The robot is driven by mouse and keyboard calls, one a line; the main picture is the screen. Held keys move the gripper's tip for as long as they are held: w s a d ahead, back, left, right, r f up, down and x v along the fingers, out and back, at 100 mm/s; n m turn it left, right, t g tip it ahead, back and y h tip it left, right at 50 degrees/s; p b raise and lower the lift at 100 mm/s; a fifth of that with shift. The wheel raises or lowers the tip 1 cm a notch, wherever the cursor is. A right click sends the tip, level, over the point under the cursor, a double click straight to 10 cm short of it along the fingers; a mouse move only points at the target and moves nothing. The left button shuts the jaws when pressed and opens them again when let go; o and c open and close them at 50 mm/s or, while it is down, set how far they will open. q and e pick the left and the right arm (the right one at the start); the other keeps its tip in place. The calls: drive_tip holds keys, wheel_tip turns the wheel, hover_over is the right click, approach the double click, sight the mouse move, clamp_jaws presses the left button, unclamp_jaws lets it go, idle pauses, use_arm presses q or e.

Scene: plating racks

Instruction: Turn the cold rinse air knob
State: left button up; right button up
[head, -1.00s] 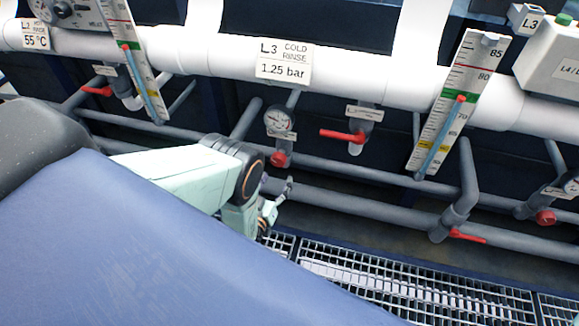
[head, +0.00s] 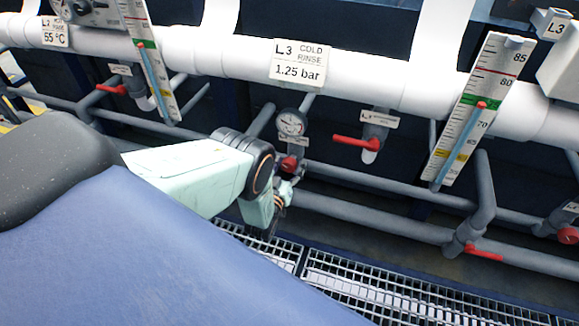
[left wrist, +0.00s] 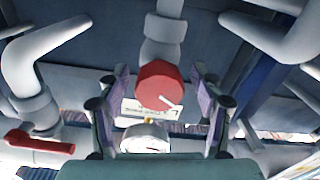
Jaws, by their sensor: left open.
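The cold rinse air knob is a round red knob (head: 289,163) with a white mark, below a dial gauge (head: 291,123) under the "L3 COLD RINSE 1.25 bar" sign (head: 299,63). In the left wrist view the red knob (left wrist: 159,86) lies between the two fingers of my left gripper (left wrist: 165,88), with a gap to each side. The gripper is open and empty. In the head view the left gripper (head: 286,190) is just below the knob, and its fingers are small and partly hidden by my own arm. My right gripper is not in view.
A red lever valve (head: 356,141) is right of the knob, and another (head: 112,89) is left. A thermometer board (head: 470,112) stands at the right. Grey pipes (head: 375,217) run across below the knob. Floor grating (head: 370,285) lies beneath.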

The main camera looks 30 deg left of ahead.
use_arm(q)
drive_tip(key=c, duration=1.1)
drive_tip(key=shift+c, duration=0.2)
